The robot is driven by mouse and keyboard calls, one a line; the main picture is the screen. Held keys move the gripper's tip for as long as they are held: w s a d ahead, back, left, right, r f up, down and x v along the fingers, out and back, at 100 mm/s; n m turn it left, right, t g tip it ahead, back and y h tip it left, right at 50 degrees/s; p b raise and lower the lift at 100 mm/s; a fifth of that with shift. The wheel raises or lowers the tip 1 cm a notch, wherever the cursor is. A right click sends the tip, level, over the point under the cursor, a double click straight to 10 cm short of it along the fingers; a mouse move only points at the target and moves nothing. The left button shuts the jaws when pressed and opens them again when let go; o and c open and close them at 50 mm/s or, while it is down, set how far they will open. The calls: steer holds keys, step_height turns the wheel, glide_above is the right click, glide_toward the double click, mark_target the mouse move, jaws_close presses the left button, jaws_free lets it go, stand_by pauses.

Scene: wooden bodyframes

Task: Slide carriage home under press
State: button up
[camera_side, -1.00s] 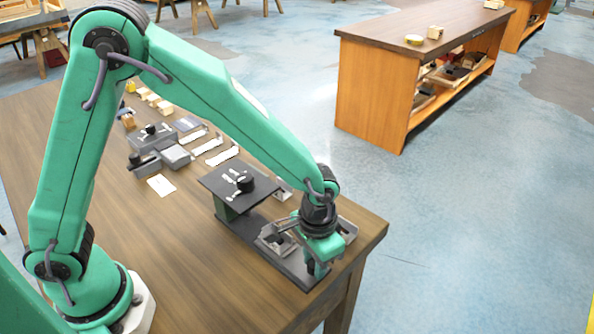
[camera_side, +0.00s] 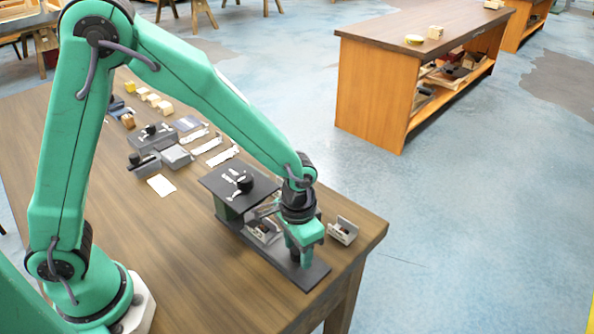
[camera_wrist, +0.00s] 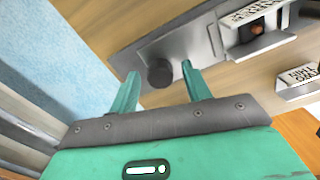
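The press (camera_side: 238,184) is a dark flat plate with a black knob on top, held on a green post over a dark base rail (camera_side: 305,272). The grey metal carriage (camera_side: 261,237) sits on the rail close to the press plate's front edge. My gripper (camera_side: 302,262) points down over the rail, on the front side of the carriage. In the wrist view my gripper (camera_wrist: 160,70) has its fingers apart, with a dark round knob (camera_wrist: 160,73) between them and gaps showing on both sides. In the side view, my gripper hides this knob.
A grey bracket (camera_side: 342,231) stands beside the rail near the table's right edge. The wrist view shows two labelled grey holders, one with a brown piece (camera_wrist: 257,31) inside. Grey blocks (camera_side: 177,157) and white cards (camera_side: 161,185) lie farther back. The table front is clear.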

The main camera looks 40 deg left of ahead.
steer(key=shift+r, duration=0.15)
steer(key=shift+r, duration=3.75)
steer(key=m, duration=0.4)
steer(key=shift+r, duration=0.1)
steer(key=m, duration=0.4)
steer(key=shift+r+m, duration=0.1)
steer(key=shift+m, duration=0.2)
steer(key=m, duration=0.4)
steer(key=shift+r, duration=0.1)
steer(key=m, duration=0.5)
steer(key=shift+r, duration=0.1)
steer(key=shift+f, duration=3.95)
